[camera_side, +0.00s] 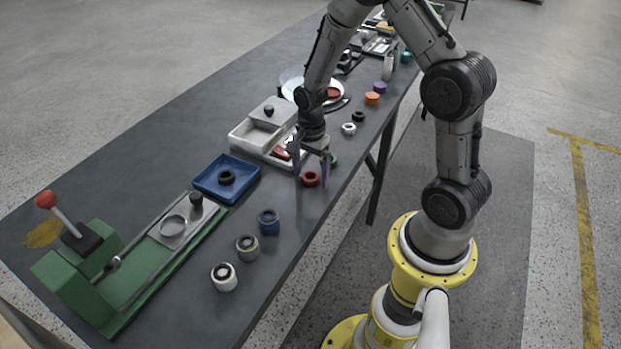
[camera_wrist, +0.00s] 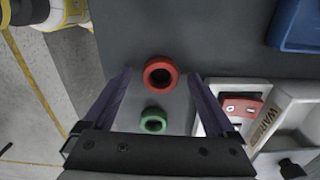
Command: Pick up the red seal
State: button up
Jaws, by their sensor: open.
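The red seal (camera_side: 310,178) is a small ring lying on the dark table near its front edge. In the wrist view the red seal (camera_wrist: 160,73) lies flat, with its hole facing up, just beyond the fingertips and roughly centred between them. My gripper (camera_side: 312,170) is above the table close to the red seal, its fingers pointing down. In the wrist view my gripper (camera_wrist: 160,85) is open, with two purple-grey fingers wide apart and nothing held. A green seal (camera_wrist: 153,120) lies between the fingers, nearer the palm; in the side view it is partly hidden behind a finger.
A pale divided tray (camera_side: 252,135) with a red piece stands left of my gripper. A blue tray (camera_side: 226,179) holds a black ring. Several cylinders, including a blue one (camera_side: 268,221), and a green fixture (camera_side: 150,270) stand nearer the camera. White and black rings lie farther back.

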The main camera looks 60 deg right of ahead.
jog(key=c, duration=1.4)
